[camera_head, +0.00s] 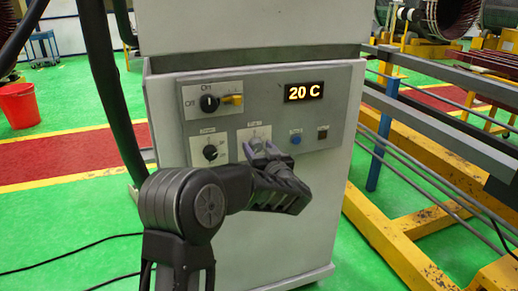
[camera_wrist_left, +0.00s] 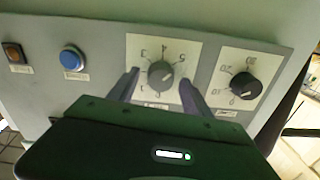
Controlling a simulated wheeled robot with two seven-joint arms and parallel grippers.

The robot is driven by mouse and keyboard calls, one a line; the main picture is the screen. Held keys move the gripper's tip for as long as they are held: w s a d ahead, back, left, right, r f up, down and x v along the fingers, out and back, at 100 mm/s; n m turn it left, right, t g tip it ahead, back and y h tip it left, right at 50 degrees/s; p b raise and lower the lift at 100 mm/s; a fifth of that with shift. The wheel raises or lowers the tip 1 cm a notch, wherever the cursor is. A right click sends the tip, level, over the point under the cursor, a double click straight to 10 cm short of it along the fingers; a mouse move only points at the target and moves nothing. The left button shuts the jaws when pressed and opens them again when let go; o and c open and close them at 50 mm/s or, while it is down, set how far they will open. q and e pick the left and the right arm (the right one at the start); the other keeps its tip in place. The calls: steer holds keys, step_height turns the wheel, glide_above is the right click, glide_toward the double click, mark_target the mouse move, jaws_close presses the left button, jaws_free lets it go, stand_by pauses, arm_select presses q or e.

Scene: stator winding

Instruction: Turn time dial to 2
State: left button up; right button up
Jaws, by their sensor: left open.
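The control panel holds two dials. The dial marked with numbers 1 to 5 (camera_wrist_left: 161,75) has a grey knob on a white plate. In the head view this dial (camera_head: 256,142) is partly hidden by my left gripper (camera_head: 260,151). The gripper is open, with one finger on each side of the knob; I cannot tell whether they touch it. In the left wrist view the fingers (camera_wrist_left: 159,79) straddle the knob. The second dial, with a black knob (camera_wrist_left: 245,87) and a scale in tens, is beside it; it also shows in the head view (camera_head: 210,152). The dials' name labels are too small to read.
A display (camera_head: 304,92) reads 20 C. A black rotary switch (camera_head: 209,103) on a plate with a yellow part sits above the dials. A blue button (camera_head: 295,138) and a small dark square (camera_head: 322,134) lie to the right. Yellow rails (camera_head: 415,221) stand right of the cabinet.

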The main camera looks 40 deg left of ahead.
arm_select(q)
steer(key=shift+c, duration=0.3)
jaws_close()
stand_by(0.3)
